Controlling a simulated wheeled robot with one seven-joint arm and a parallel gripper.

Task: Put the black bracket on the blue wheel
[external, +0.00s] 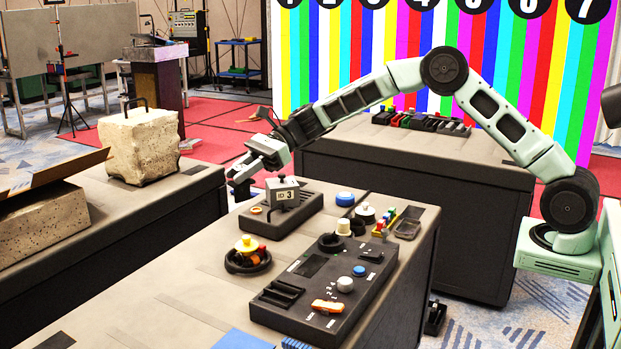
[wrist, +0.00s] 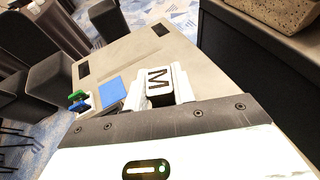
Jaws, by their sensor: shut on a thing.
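My gripper (external: 262,158) is above the table's far left edge, shut on a dark piece (external: 240,187) that hangs below the fingers. In the wrist view my gripper (wrist: 160,95) has a finger on each side of this piece, whose pale face carries a black M (wrist: 158,78). I cannot tell if it is the black bracket; its lower part is hidden in the wrist view. A blue round disc (external: 345,198), likely the blue wheel, is to the right of my gripper, beside the box marked ID 3 (external: 285,193). The held piece is apart from it.
A control panel (external: 325,285) with knobs and an orange switch fills the table's right side. A yellow-topped round piece (external: 247,247) stands left of it. A stone block with a black handle (external: 142,145) stands on the left table. The front left tabletop is mostly clear.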

